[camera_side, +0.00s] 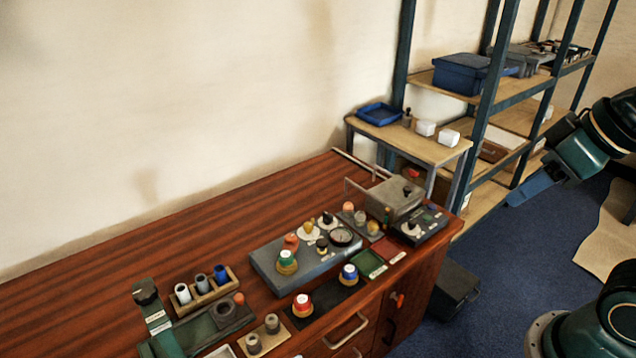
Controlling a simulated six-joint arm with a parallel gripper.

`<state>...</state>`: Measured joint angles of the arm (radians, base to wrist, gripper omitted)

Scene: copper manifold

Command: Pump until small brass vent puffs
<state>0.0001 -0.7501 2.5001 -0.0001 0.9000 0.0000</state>
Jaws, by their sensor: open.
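A grey slab (265,268) on the wooden bench carries a round dial gauge (341,236), a copper-coloured knob (291,241), a small brass-coloured piece (309,227) on a white disc and a green-topped brass cap (287,261). I cannot tell for certain which part is the vent or the pump. No puff shows at any fitting. My gripper (530,190) is at the right, over the blue floor, well clear of the bench. It is open, touches nothing, and its fingertips are hard to make out.
Red-topped (302,304) and blue-topped (349,273) caps stand near the bench's front edge. A grey box (395,199) with a handle is at the bench's right end. A rack of cylinders (205,292) is at left. Behind are shelves (508,90). The left bench top (90,270) is clear.

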